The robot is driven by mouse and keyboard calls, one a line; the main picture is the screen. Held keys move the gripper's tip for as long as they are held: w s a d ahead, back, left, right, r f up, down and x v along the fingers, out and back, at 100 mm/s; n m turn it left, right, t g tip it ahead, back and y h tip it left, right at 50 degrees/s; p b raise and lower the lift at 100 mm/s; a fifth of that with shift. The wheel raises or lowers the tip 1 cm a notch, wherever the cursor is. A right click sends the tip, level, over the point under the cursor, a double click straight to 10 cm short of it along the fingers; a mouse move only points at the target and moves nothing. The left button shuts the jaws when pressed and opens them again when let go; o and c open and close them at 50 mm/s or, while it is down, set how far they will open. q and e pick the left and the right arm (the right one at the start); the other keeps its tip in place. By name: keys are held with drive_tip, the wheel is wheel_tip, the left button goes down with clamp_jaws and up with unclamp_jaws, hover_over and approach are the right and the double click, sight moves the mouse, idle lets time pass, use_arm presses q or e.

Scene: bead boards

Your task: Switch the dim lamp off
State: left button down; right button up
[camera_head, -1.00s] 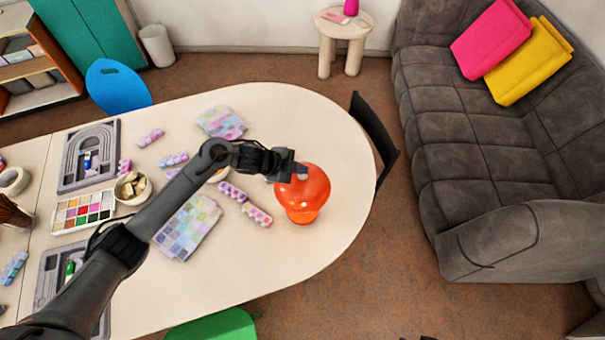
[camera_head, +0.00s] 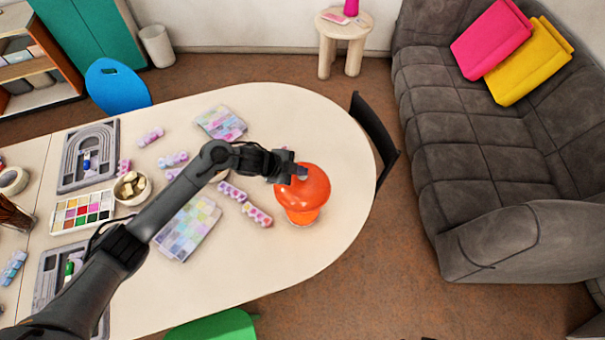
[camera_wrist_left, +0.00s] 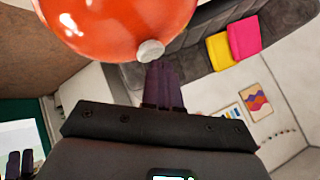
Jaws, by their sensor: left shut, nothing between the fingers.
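An orange mushroom-shaped lamp (camera_head: 306,199) stands upright on the right part of the pale table. My left gripper (camera_head: 301,173) is at the upper left of the lamp's shade, with its fingers shut and empty. In the left wrist view the glossy orange shade (camera_wrist_left: 115,20) fills the top. A round grey knob (camera_wrist_left: 150,51) sits on the shade's edge there, right at the tips of my shut fingers (camera_wrist_left: 158,75). I cannot tell for sure whether they touch. My right gripper is not in view.
Bead boards (camera_head: 188,229), bead strips (camera_head: 257,214) and a small bowl (camera_head: 132,188) lie on the table (camera_head: 310,120) to the left of the lamp. A black chair (camera_head: 374,135) stands at the table's right end. The tabletop right of the lamp is clear.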

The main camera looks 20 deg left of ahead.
sight(300, 177)
use_arm(q)
drive_tip(key=shift+f, duration=0.35)
drive_tip(key=shift+r, duration=0.1)
idle(0.3)
drive_tip(key=shift+r+p, duration=0.85)
drive_tip(key=shift+r, duration=0.1)
wheel_tip(300, 177, up, 6)
drive_tip(key=p, duration=0.5)
drive_tip(key=shift+p, duration=0.4)
